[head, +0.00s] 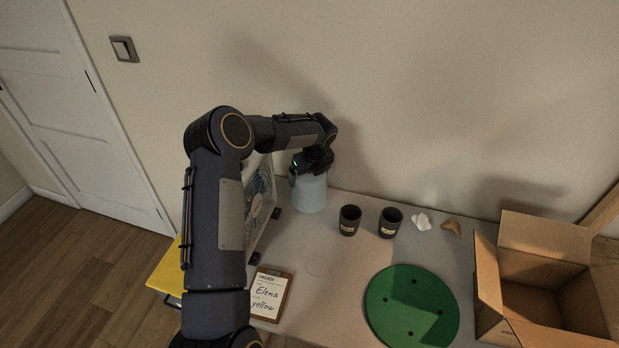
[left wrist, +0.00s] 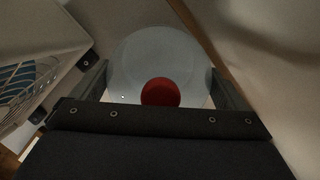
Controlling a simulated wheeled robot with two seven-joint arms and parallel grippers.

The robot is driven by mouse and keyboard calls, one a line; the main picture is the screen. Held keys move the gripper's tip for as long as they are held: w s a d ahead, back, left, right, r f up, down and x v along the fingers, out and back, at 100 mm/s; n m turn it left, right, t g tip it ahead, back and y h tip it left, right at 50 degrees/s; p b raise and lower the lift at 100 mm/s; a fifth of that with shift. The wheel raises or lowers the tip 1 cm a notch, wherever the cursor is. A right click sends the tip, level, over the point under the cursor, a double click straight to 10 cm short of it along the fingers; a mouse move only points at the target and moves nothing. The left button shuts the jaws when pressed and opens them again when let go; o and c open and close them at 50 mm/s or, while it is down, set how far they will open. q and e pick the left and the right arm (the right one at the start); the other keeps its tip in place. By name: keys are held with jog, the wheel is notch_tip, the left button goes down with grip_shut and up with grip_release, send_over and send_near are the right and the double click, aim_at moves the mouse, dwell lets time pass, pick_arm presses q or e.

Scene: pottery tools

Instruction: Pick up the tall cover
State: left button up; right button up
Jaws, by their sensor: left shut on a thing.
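The tall cover (head: 309,195) is a pale grey-blue cylinder at the back of the table, close to the wall. My left gripper (head: 312,165) is above it, pointing down, and is shut on it. In the left wrist view the cover (left wrist: 160,52) shows from above as a round pale top with a red knob (left wrist: 160,93). A finger lies on each side of it. The cover looks upright. I cannot tell whether its bottom touches the table. My right gripper is not in view.
Two dark cups (head: 349,220) (head: 390,222) stand right of the cover. A white lump (head: 421,222) and a brown lump (head: 451,227) lie beyond. A green disc (head: 411,305), a cardboard box (head: 487,285) and a clipboard (head: 270,293) are nearer. A fan-like frame (head: 262,200) stands left.

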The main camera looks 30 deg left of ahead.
pick_arm(q)
notch_tip(320, 180, up, 3)
jog(key=shift+f, duration=0.2)
jog(key=s+d+r+b, duration=0.3)
jog(key=s+r+b, duration=0.1)
jog(key=s+r, duration=0.75)
jog(key=w+d+f+p, duration=0.2)
jog(key=w+d+p, duration=0.4)
jog(key=d, duration=0.7)
jog(key=f+b, duration=0.2)
jog(key=w+f+b, duration=0.1)
jog(key=b, duration=0.2)
jog(key=shift+d+f, duration=0.15)
jog(key=shift+f, duration=0.25)
jog(key=shift+f+b, duration=2.4)
jog(key=shift+f, duration=1.95)
